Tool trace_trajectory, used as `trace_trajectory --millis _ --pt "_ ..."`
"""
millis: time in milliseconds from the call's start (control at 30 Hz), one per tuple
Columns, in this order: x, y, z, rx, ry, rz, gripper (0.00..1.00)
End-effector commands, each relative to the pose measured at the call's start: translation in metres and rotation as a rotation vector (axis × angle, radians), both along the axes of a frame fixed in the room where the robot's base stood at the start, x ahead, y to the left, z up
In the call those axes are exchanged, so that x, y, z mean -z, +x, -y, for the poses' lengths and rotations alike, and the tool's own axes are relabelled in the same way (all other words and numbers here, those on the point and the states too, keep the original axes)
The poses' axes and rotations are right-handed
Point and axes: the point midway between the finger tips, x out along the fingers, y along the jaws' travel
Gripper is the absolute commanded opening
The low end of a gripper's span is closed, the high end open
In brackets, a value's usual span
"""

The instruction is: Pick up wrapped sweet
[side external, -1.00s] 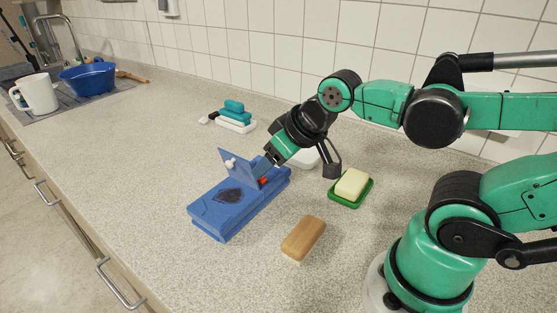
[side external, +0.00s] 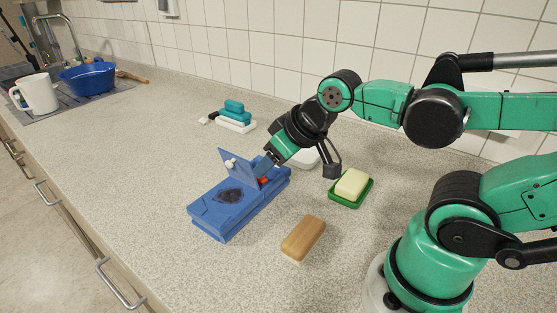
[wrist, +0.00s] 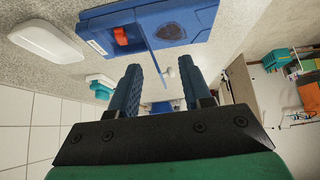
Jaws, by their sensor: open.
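A small red piece, which looks like the wrapped sweet (side external: 264,180), sits in an opening of a blue box (side external: 212,220) on the counter. It also shows in the wrist view (wrist: 120,36), inside the box's opening. A blue flap with a white knob (side external: 230,162) stands raised beside the opening. My gripper (side external: 270,158) is just above the opening, pointing down at a slant. In the wrist view, the two dark blue fingers of my gripper (wrist: 160,68) are apart, with nothing held between them. The sweet's lower part is hidden in the box.
A wooden-backed block (side external: 304,238) and a cream soap on a green dish (side external: 352,184) lie right of the box. A white dish (wrist: 46,38) is beside the box. Teal and white items (side external: 234,117) lie behind. A white mug (side external: 38,93) and blue bowl (side external: 87,77) stand far left.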

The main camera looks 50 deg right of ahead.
Motion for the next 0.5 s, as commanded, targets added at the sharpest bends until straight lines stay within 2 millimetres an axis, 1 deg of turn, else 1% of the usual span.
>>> trace_trajectory --millis 167,267,367,500 --pt "-0.001 0.000 0.000 0.000 0.000 0.000 0.43" --pt "-0.007 0.000 0.000 0.000 0.000 0.000 0.43" --pt "-0.020 0.000 0.000 0.000 0.000 0.000 0.43" --pt "-0.047 0.000 0.000 0.000 0.000 0.000 0.43"
